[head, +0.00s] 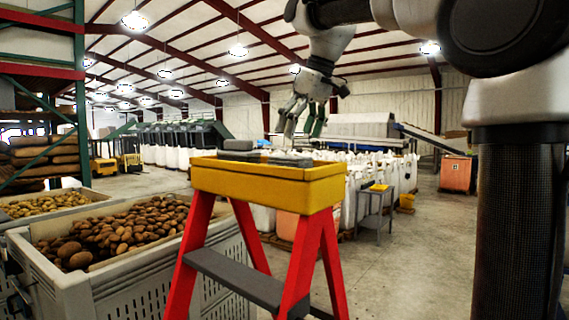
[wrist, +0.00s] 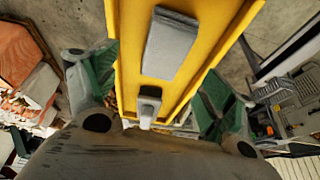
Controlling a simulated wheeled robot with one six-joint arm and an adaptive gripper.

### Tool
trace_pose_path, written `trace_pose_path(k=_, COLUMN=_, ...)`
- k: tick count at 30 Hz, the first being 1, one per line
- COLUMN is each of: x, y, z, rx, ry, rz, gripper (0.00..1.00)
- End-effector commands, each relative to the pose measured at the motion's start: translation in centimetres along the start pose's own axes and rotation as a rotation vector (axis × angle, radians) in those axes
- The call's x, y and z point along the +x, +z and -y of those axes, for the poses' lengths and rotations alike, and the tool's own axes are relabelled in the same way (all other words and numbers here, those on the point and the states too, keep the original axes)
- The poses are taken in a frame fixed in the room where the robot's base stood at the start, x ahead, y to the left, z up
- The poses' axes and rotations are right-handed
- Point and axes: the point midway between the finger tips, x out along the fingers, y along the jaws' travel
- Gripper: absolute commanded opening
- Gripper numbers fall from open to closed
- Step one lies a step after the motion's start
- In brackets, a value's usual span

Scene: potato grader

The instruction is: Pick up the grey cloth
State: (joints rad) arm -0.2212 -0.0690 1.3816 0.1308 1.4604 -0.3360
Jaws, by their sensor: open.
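My gripper (head: 301,128) is open and points down above the yellow tray (head: 270,177) on top of a red stepladder. In the wrist view its green-padded fingers (wrist: 158,85) stand apart on either side of the yellow tray (wrist: 122,50), with nothing held between them. A flat grey piece, apparently the folded grey cloth (wrist: 168,45), lies on the tray beyond the fingertips. A smaller grey object (wrist: 149,105) with a dark part lies closer, between the fingers. In the head view a grey block-like thing (head: 239,144) and flat grey pieces show above the tray rim; which is the cloth is unclear there.
Grey crates of potatoes (head: 120,235) stand left of the stepladder (head: 195,250). White bulk bags (head: 350,190) and a small grey table (head: 377,205) are behind it. The concrete floor at right is mostly clear. A rack with sacks stands far left.

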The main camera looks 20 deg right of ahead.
Motion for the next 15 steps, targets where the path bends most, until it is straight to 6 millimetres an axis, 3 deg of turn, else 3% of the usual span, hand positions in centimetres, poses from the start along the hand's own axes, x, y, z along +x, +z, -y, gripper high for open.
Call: trace_pose_path(k=15, x=6.5, y=0.2, z=0.7, rx=-0.006, ry=-0.002, rz=0.001, gripper=0.83)
